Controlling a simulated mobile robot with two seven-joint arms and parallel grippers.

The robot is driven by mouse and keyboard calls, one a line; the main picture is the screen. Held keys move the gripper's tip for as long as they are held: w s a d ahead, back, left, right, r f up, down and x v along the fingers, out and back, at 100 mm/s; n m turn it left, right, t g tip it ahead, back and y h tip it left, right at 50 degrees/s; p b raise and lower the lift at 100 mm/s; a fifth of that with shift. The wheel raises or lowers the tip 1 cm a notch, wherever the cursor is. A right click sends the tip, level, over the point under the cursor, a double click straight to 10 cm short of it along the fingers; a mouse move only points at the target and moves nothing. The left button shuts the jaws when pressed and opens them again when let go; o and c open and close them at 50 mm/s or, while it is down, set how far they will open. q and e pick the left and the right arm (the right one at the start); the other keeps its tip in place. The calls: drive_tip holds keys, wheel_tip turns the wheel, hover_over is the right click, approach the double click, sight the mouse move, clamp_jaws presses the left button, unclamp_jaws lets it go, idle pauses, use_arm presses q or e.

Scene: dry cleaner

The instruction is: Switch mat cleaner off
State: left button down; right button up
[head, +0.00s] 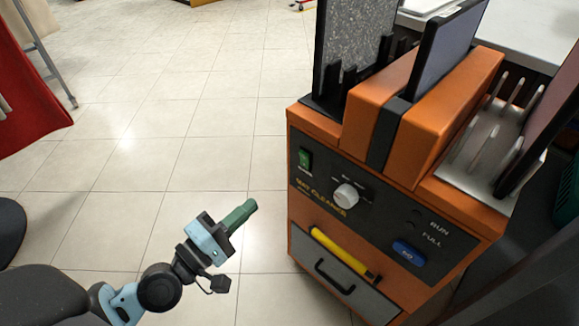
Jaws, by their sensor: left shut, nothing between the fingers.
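The orange mat cleaner (300,243) stands at the right of the head view, with a dark front panel. A green rocker switch (305,159) sits at the panel's upper left. A white knob (346,197) is right of it, and a blue button (408,253) is at the lower right near the RUN and FULL labels. My left gripper (240,214) is shut and empty, in front of the floor to the left of the machine. It is apart from the panel and lower than the green switch in the picture. My right gripper is not in view.
A grey mat (350,45) stands in a rack on top, and a dark panel (447,45) stands in the middle slot. A drawer with a black handle (334,277) and a yellow bar (340,252) is below. Tiled floor (150,165) is clear at left.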

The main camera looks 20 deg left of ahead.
use_arm(q)
drive_tip(key=shift+r, duration=0.1)
drive_tip(key=shift+w, duration=0.15)
drive_tip(key=p, duration=0.2)
approach(304, 157)
drive_tip(key=x, duration=0.5)
drive_tip(key=shift+w+d, duration=0.2)
drive_tip(key=shift+w, duration=0.15)
drive_tip(key=shift+w+d, duration=0.2)
drive_tip(key=shift+w, duration=0.35)
drive_tip(key=shift+a, duration=0.1)
